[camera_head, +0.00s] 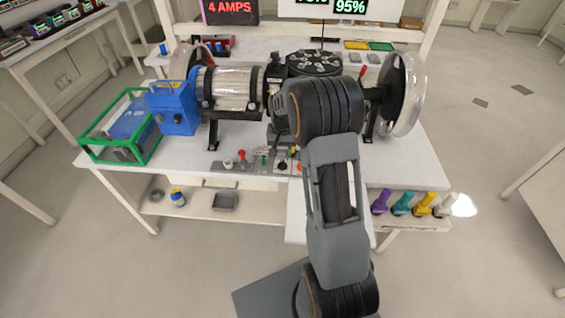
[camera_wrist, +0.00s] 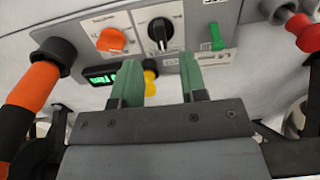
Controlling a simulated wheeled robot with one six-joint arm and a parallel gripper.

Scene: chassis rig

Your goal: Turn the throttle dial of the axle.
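The axle (camera_head: 232,88) stands on the white bench in the head view, with a wheel at each end. Its control panel (camera_head: 228,166) runs along the bench's front edge. In the wrist view, a black round dial (camera_wrist: 160,33) with a white pointer mark sits on a pale plate; its label is too small to read, so I cannot confirm it is the throttle dial. My gripper (camera_wrist: 160,80) is open, its two green fingers apart and below the black dial in the picture. Nothing is held between them. My arm hides the gripper in the head view.
An orange knob (camera_wrist: 112,40) is left of the black dial, and a green switch (camera_wrist: 215,37) is right. A yellow knob (camera_wrist: 150,78) shows between the fingers, beside a small green-lit display (camera_wrist: 101,77). A red knob (camera_wrist: 306,37) is far right. An orange-and-black handle (camera_wrist: 35,85) is left.

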